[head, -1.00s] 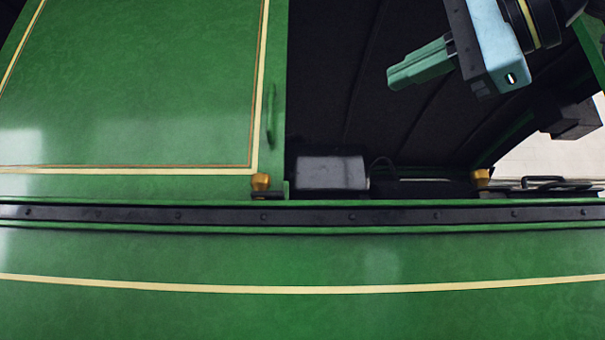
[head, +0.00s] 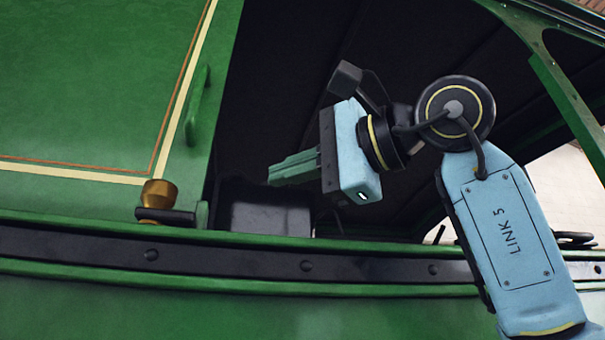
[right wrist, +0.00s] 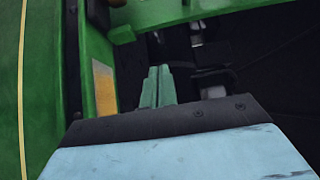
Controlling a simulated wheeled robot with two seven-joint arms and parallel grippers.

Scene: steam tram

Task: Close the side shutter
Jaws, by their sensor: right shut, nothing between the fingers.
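The side shutter (head: 90,90) appears to be the green panel with a cream and brown border at the left of the head view. A green upright handle (head: 197,106) stands near its right edge, beside the dark window opening (head: 290,80). My right gripper (head: 270,174) is shut and empty, to the right of and below the handle, pointing left, apart from it in the picture. In the right wrist view its closed fingers (right wrist: 157,86) show in front of green framework and the dark interior; I cannot make out the handle there. My left gripper is not in view.
A dark riveted rail (head: 230,254) runs along the bottom of the opening. A brass fitting (head: 158,194) sits at the shutter's lower right corner. A dark box (head: 265,208) stands inside, below the gripper. A green post (head: 570,120) bounds the opening at right.

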